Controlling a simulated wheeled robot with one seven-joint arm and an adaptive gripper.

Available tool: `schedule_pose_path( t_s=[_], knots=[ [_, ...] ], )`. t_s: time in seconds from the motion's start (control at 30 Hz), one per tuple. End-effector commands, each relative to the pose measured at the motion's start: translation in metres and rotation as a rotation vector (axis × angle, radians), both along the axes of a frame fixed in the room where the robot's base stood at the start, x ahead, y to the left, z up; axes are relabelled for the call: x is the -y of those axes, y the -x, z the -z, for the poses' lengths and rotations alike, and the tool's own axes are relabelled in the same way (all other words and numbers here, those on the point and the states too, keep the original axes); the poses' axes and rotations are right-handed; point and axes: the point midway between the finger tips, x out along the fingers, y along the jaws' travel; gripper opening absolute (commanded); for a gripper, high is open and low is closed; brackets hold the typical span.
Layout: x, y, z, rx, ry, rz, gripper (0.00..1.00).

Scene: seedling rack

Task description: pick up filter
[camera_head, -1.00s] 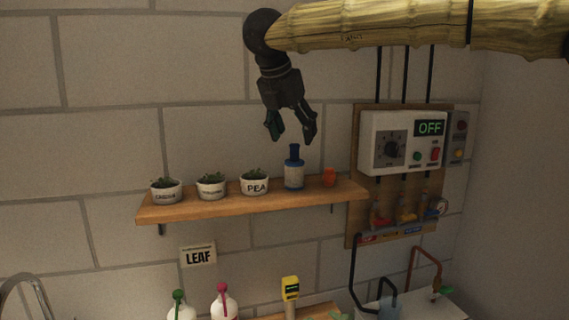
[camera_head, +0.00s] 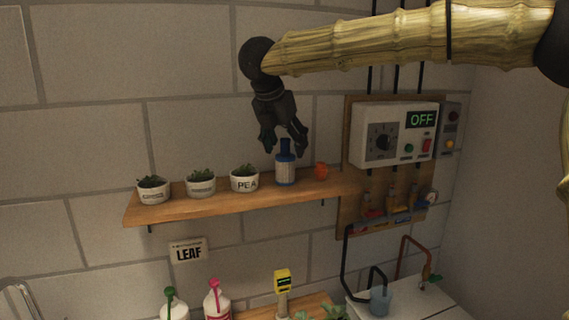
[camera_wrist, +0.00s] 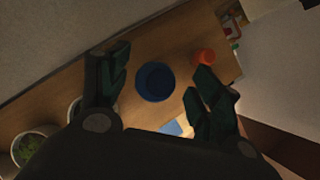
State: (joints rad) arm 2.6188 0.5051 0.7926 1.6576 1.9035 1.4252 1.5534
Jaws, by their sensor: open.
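The likely filter is a blue-and-white bottle-shaped cylinder (camera_head: 286,172) with a narrow dark blue neck, upright on the wooden shelf (camera_head: 215,200). My gripper (camera_head: 284,147) is open and points down just above it, its fingertips around the height of the neck in the head view. In the wrist view the round blue top (camera_wrist: 155,82) lies between my two open fingers (camera_wrist: 152,88), apart from both. The cylinder's lower body is hidden from the wrist camera. I cannot tell from the head view whether a finger touches the neck.
A small orange object (camera_head: 321,171) stands just right of the cylinder. Three potted seedlings stand to its left, the nearest marked PEA (camera_head: 245,178). A control box reading OFF (camera_head: 393,133) is mounted on the wall at right. The wall is close behind the shelf.

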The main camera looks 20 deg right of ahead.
Motion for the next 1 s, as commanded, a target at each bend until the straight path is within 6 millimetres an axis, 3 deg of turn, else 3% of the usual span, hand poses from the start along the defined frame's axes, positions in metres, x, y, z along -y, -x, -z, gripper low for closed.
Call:
schedule_pose_path(
  t_s=[0.33,0.57,0.83,1.0],
  knots=[
    [0.012,-0.013,0.032,-0.001,0.0,0.0,0.65],
    [0.013,-0.013,0.035,0.0,0.0,0.0,0.65],
    [0.012,-0.014,0.035,0.0,0.0,0.0,0.17],
    [0.012,-0.013,0.035,0.001,-0.001,0.0,0.14]
  ],
)
